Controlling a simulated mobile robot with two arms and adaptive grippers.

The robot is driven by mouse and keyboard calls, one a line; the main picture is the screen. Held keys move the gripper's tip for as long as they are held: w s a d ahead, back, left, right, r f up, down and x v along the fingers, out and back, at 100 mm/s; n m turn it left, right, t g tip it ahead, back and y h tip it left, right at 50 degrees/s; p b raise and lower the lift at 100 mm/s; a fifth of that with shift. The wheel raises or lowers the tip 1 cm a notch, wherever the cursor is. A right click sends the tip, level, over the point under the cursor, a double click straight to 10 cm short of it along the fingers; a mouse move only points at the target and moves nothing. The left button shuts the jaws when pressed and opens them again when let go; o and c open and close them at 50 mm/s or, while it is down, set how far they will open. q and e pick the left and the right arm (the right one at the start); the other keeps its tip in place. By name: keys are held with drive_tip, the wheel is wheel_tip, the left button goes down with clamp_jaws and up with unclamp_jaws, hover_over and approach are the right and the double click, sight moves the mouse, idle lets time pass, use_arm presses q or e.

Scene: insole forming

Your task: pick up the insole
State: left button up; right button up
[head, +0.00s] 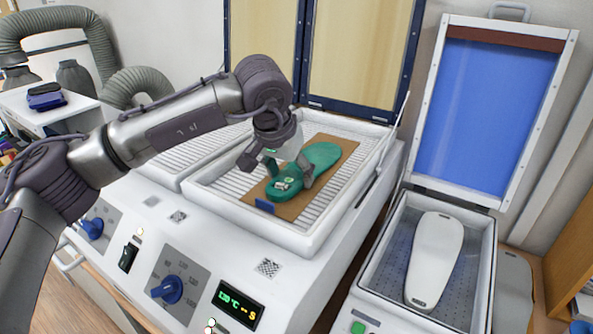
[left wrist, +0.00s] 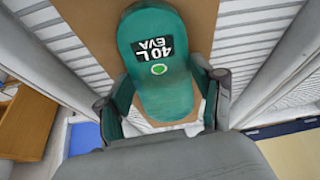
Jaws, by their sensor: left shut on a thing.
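The green insole (head: 321,156) lies over a brown board (head: 338,142) in the open heating tray in the head view. In the left wrist view the insole (left wrist: 155,38) shows a "40 L EVA" label and a green dot. In the left wrist view the left gripper (left wrist: 165,108) is shut on the insole's sides. I cannot tell whether the insole is lifted off the board. My right gripper is not in view.
The heating machine's tray (head: 304,243) has raised white walls, and its lid (head: 350,50) stands open behind. To the right, a second machine with a raised blue lid (head: 487,115) holds a white insole-shaped form (head: 434,258). Knobs and a display (head: 238,303) are in front.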

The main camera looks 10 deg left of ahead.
use_arm(q)
drive_tip(key=shift+r, duration=0.1)
drive_tip(key=shift+r, duration=0.25)
drive_tip(key=r+b, duration=0.2)
drive_tip(key=r, duration=0.1)
drive_tip(key=shift+s+d+r, duration=0.1)
drive_tip(key=shift+d+r, duration=0.2)
drive_tip(key=shift+d, duration=0.1)
drive_tip(key=s+d+r, duration=0.1)
drive_tip(key=d+r, duration=0.1)
drive_tip(key=d, duration=0.1)
drive_tip(key=s+d+r+b, duration=0.1)
drive_tip(key=d+r, duration=0.1)
drive_tip(key=d, duration=0.2)
drive_tip(key=s+d+r+b, duration=0.1)
drive_tip(key=d+r, duration=0.1)
drive_tip(key=d, duration=0.1)
drive_tip(key=shift+s+d+r, duration=0.1)
drive_tip(key=shift+d+r, duration=0.1)
drive_tip(key=shift+r, duration=0.15)
